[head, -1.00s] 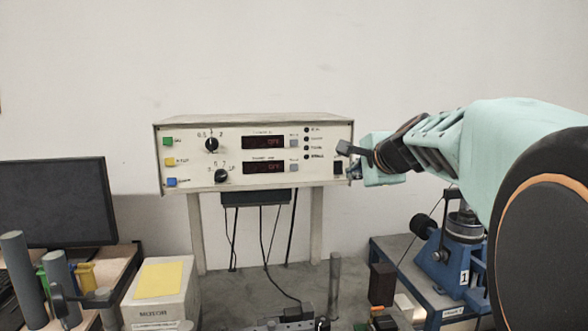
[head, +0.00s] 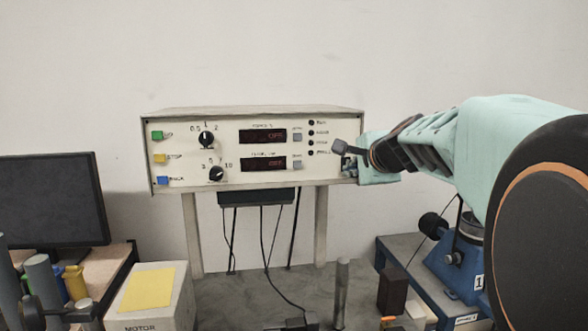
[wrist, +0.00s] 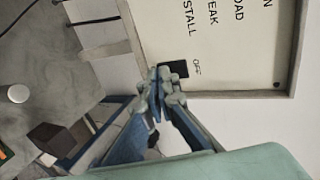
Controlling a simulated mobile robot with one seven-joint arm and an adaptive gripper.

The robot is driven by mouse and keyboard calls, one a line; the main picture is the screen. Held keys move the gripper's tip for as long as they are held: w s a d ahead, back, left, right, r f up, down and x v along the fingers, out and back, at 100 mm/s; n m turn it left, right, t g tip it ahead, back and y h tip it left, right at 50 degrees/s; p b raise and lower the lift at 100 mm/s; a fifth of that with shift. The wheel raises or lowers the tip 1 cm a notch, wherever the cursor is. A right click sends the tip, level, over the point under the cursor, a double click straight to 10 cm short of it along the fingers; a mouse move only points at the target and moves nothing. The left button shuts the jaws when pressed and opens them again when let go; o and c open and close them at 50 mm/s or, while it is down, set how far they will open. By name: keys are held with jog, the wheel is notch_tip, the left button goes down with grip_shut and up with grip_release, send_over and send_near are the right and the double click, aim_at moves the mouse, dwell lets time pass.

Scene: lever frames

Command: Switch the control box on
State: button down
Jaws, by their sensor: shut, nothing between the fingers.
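The control box (head: 223,160) is a cream panel on legs against the wall, with knobs, coloured buttons and two dark displays with red text, which seems to read OFF. In the wrist view a black switch (wrist: 179,68) sits at the panel's lower corner beside the printed word OFF. My gripper (head: 348,168) is at the box's lower right corner and covers the switch in the head view. In the wrist view my gripper (wrist: 161,82) is shut and empty, its tips overlapping the switch's edge. I cannot tell whether they touch it.
A monitor (head: 48,200) stands at left. A white box with a yellow note (head: 147,289) is on the bench in front. Cables hang under the control box. A blue machine (head: 452,255) stands at right below my arm. A metal post (head: 341,290) rises from the bench.

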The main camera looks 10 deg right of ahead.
jog(key=shift+w+f+b, duration=0.15)
jog(key=shift+w+b, duration=0.2)
jog(key=shift+b, duration=0.1)
jog(key=shift+r+p, duration=0.7)
jog(key=shift+r, duration=0.15)
jog(key=shift+s+f, duration=0.1)
